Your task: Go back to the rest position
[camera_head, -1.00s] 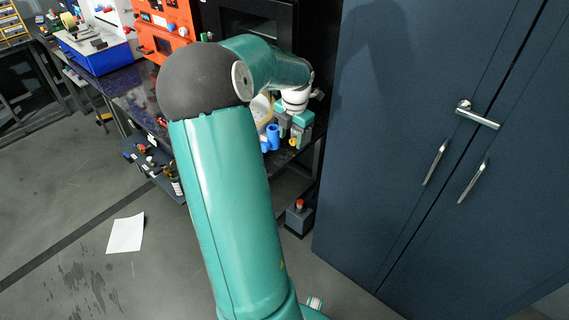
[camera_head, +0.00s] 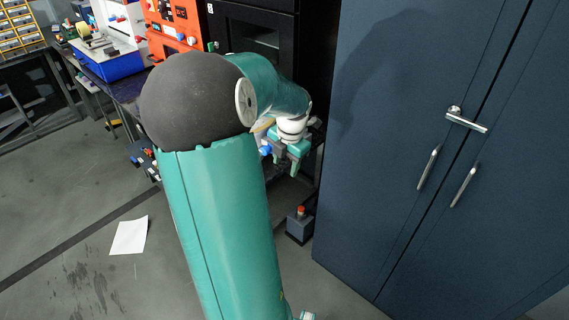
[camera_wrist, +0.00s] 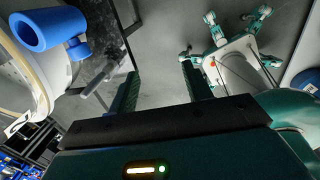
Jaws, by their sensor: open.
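My gripper (camera_head: 290,158) hangs at the end of my bent arm, beside the dark bench edge and left of the blue cabinet. In the wrist view its two green fingers (camera_wrist: 162,88) are spread apart with nothing between them. Past the fingers lies grey floor. My arm hides much of the bench in the head view.
A blue cylinder (camera_wrist: 48,28) sits close to the gripper at upper left in the wrist view. The tall blue cabinet (camera_head: 400,120) with metal handles stands at right. A grey box with a red button (camera_head: 300,224) stands on the floor. White paper (camera_head: 130,236) lies on open floor.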

